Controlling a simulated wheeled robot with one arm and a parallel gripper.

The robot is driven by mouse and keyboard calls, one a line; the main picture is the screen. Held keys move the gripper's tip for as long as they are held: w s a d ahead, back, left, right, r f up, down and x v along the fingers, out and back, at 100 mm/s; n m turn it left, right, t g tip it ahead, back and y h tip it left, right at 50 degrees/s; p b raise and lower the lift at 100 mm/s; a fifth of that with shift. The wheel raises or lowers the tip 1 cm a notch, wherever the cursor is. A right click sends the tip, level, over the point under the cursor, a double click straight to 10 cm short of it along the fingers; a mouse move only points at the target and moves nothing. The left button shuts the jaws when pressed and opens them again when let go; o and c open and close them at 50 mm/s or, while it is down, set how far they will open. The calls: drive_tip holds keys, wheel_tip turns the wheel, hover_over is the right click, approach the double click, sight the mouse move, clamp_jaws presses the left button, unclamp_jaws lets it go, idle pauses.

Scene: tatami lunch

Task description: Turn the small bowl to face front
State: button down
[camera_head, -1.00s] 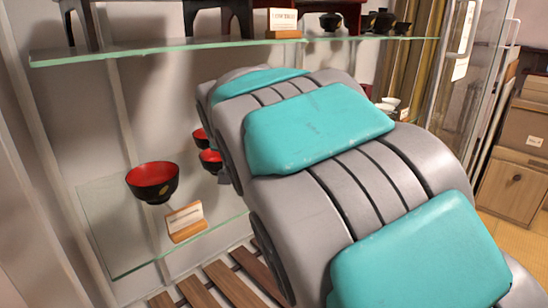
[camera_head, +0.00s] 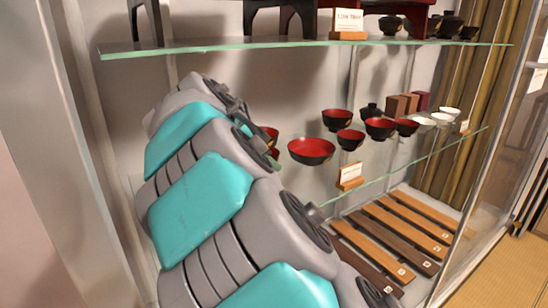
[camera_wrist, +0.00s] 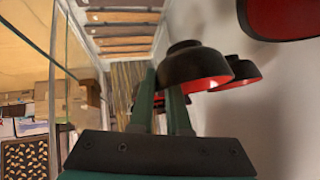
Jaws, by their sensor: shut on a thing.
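My gripper (camera_wrist: 160,88) shows its two green fingers in the wrist view, close together, with their tips at a small black bowl with a red inside (camera_wrist: 188,66). The fingers look shut on the near side of this bowl, and the exact contact is partly hidden. The picture there is turned over, so the bowl's red mouth faces down in it. In the head view my arm covers most of the gripper. A sliver of a red-and-black bowl (camera_head: 270,134) shows just beyond the arm. I cannot see the bowl's front marking clearly.
A wide red bowl (camera_head: 311,151) stands close to the right of my arm, with several smaller bowls beyond it. A sign (camera_head: 350,173) stands at the glass shelf's front. Another glass shelf (camera_head: 300,46) is above. A second bowl (camera_wrist: 246,72) is close behind in the wrist view.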

drive_tip(key=shift+s+a+r+m+g+h+p, duration=0.1)
drive_tip(key=shift+a+m+g+h+p, duration=0.1)
drive_tip(key=shift+m+g+h+p, duration=0.25)
drive_tip(key=shift+a+r+m+g+h+p, duration=0.15)
drive_tip(key=shift+m+h+p, duration=0.1)
drive_tip(key=shift+m+p, duration=0.3)
drive_tip(key=shift+a+f+m+g+h, duration=0.15)
drive_tip(key=shift+f+m+g+h, duration=0.2)
drive_tip(key=shift+m, duration=0.45)
drive_tip(key=shift+s+a+r+m+g+h+p, duration=0.15)
drive_tip(key=shift+a+m+g+h+p, duration=0.25)
drive_tip(key=shift+m+g, duration=0.45)
drive_tip(key=shift+s+f+b, duration=0.1)
drive_tip(key=shift+f+b, duration=0.65)
drive_tip(key=shift+b, duration=0.05)
drive_tip(key=shift+d+f, duration=0.1)
drive_tip(key=shift+f, duration=0.15)
drive_tip(key=c, duration=0.8)
unclamp_jaws()
drive_tip(key=shift+r, duration=0.15)
